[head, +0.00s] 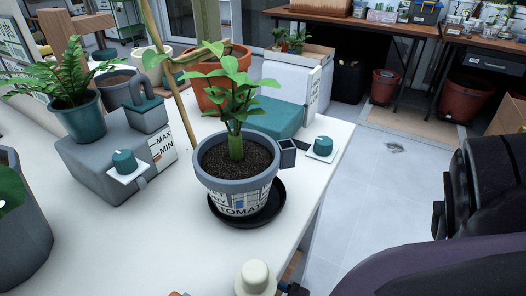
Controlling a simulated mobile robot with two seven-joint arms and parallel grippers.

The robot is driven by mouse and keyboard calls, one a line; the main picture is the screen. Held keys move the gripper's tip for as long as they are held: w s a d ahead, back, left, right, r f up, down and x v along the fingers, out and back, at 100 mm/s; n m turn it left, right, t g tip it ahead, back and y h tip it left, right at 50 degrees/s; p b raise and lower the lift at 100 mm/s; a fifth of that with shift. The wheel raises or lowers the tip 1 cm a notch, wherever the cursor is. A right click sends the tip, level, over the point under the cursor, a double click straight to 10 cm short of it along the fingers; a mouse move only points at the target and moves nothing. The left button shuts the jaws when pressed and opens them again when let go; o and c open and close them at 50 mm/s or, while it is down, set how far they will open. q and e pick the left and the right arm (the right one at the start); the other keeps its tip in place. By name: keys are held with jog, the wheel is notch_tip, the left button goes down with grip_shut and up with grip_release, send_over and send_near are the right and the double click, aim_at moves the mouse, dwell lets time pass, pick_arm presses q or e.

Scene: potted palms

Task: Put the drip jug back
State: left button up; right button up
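A potted tomato plant in a grey-blue pot (236,195) with a printed label stands on a black saucer (268,208) near the table's right edge. Which thing is the drip jug is not certain. A grey vessel with a handle (133,96) stands behind a grey block (95,170) marked MAX and MIN at left. A dark grey container (28,250) with green inside is cut off by the left edge. Neither gripper's fingers show. Dark parts of my arm fill the lower right.
A leafy plant in a teal pot (84,122) stands on the grey block. A cream-topped object (255,278) is at the bottom edge. A small teal-knobbed piece (322,148) lies near the table's right edge.

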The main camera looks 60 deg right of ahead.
pick_arm(q)
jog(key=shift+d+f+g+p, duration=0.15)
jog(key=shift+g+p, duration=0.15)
jog(key=shift+p, duration=0.05)
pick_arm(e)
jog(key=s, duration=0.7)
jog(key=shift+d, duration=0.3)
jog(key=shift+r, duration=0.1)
